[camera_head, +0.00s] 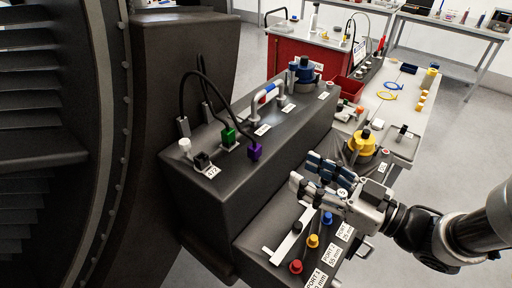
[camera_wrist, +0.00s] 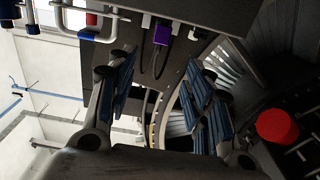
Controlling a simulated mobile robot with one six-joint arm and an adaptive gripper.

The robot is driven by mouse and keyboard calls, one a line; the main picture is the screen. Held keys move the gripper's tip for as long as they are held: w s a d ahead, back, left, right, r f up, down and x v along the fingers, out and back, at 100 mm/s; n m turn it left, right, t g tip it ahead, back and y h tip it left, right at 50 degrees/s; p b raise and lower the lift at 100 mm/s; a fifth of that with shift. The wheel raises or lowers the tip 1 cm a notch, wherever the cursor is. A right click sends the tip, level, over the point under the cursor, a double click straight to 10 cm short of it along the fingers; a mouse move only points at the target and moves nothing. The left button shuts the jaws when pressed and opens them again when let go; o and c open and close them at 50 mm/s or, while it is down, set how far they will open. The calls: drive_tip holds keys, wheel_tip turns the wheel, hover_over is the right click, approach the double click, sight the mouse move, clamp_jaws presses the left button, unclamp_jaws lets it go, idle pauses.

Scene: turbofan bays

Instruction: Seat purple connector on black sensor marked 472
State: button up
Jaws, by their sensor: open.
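The purple connector (camera_head: 254,150) sits on the right part of the grey housing's top, with a black cable arching up from it to the left. The black sensor (camera_head: 202,160) stands further left, above a white label reading 472 (camera_head: 212,172). My gripper (camera_head: 303,174) is open and empty, to the right of the housing and apart from the connector. In the wrist view the purple connector (camera_wrist: 162,35) shows beyond and between the spread blue-padded fingers (camera_wrist: 160,75). I cannot make out the sensor there.
A green connector (camera_head: 229,136) and a white knob (camera_head: 184,146) flank the sensor area. Colored port knobs (camera_head: 312,241) and a yellow fitting (camera_head: 362,142) are near my gripper. A fan casing (camera_head: 60,120) rises left.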

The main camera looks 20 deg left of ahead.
sight(258, 150)
drive_tip(key=b+x, duration=0.1)
drive_tip(key=x, duration=0.8)
drive_tip(key=shift+a+b, duration=0.2)
drive_tip(key=shift+b, duration=0.15)
drive_tip(key=b+x, duration=0.1)
drive_tip(key=x, duration=0.3)
drive_tip(key=shift+a, duration=0.25)
drive_tip(key=shift+w+a, duration=0.25)
drive_tip(key=shift+c, duration=0.2)
clamp_jaws()
